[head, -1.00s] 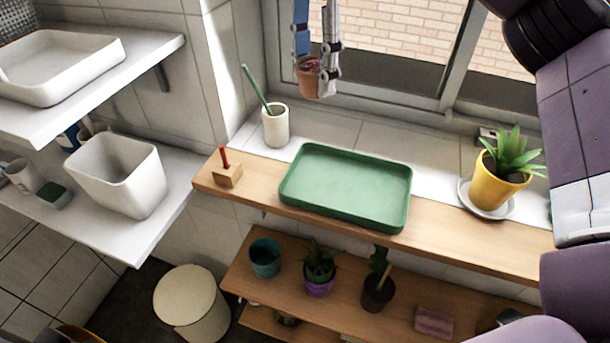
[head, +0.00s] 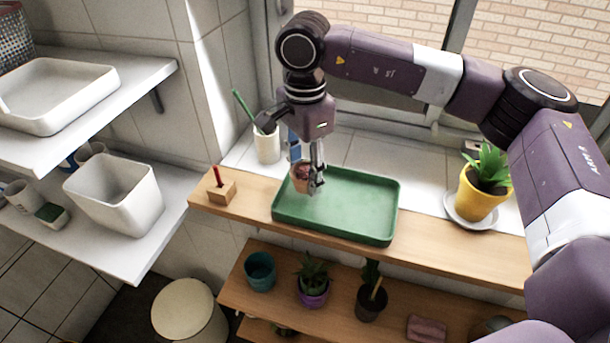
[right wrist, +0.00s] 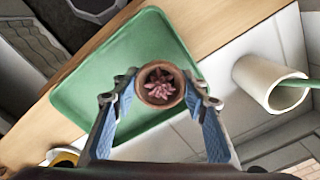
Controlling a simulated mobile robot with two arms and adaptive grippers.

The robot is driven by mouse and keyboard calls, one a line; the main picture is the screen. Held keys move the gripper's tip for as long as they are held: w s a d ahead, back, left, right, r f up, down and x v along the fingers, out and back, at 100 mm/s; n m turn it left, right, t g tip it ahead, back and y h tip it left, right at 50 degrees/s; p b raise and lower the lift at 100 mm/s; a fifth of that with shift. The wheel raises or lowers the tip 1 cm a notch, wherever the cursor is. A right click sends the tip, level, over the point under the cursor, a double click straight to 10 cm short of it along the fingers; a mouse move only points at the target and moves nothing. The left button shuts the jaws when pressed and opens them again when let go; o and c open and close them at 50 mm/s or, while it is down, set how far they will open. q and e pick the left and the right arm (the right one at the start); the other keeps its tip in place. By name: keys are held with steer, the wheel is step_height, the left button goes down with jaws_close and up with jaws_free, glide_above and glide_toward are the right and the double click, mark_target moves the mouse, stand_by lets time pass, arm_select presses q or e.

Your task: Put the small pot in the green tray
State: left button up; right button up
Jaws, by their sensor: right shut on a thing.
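The small pot (right wrist: 146,92) is terracotta with a pinkish succulent in it. My right gripper (head: 308,183) is shut on the small pot (head: 296,178), with a blue-padded finger on either side of it. In the head view the pot is over the left part of the green tray (head: 350,208), partly hidden by the gripper. In the right wrist view the pot overlaps one edge area of the green tray (right wrist: 90,88). I cannot tell whether the pot touches the tray floor. The tray holds nothing else. My left gripper is not in view.
A white cup (head: 267,146) with a green stick stands behind the tray's left end. A wooden block (head: 222,193) with a red stick is left of the tray. A yellow pot (head: 478,198) with a plant stands at right. The tray's middle and right are clear.

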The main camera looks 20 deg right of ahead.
mark_target(304, 171)
step_height(304, 171, down, 2)
steer(key=shift+f, duration=0.35)
steer(key=o, duration=0.9)
steer(key=shift+r, duration=0.1)
steer(key=shift+r, duration=0.35)
step_height(304, 171, up, 11)
steer(key=b, duration=0.2)
steer(key=shift+f+b, duration=0.2)
steer(key=shift+b, duration=0.1)
steer(key=shift+r, duration=0.5)
